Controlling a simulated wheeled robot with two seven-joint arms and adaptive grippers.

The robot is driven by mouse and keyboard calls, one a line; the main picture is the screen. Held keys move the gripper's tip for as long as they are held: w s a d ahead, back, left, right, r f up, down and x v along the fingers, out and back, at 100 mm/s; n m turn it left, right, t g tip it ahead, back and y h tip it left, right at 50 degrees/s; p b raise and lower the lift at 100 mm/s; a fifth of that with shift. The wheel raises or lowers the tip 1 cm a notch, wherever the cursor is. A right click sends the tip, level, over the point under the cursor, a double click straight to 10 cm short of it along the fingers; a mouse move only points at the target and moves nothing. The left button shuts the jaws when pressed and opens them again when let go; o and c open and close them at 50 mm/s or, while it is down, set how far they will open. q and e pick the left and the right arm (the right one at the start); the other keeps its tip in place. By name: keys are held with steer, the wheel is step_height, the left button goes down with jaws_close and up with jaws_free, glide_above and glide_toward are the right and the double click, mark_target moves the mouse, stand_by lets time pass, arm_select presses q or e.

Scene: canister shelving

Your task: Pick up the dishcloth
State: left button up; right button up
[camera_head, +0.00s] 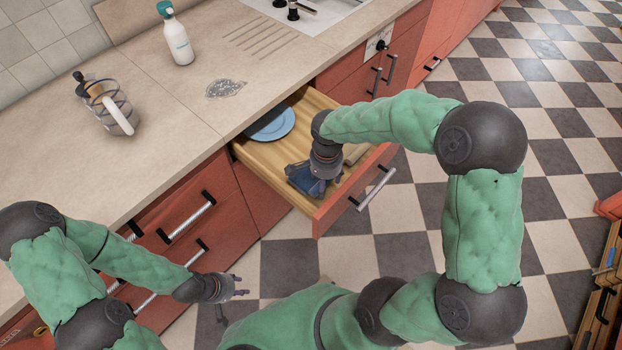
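A dark blue folded cloth, which looks like the dishcloth (301,178), lies in the open wooden drawer (262,158) near its front. My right gripper (322,187) points down into the drawer right at the cloth and covers part of it. Its fingertips are small and partly hidden, so I cannot tell whether they are closed on the cloth. My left gripper (241,287) is low in front of the cabinets, away from the drawer. Its fingers are apart with nothing between them.
Blue plates (273,124) sit at the back of the drawer. The drawer front (350,190) sticks out over the checkered floor.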

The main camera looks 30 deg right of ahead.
steer(key=c, duration=1.2)
steer(key=shift+r, duration=0.1)
steer(key=shift+c, duration=0.2)
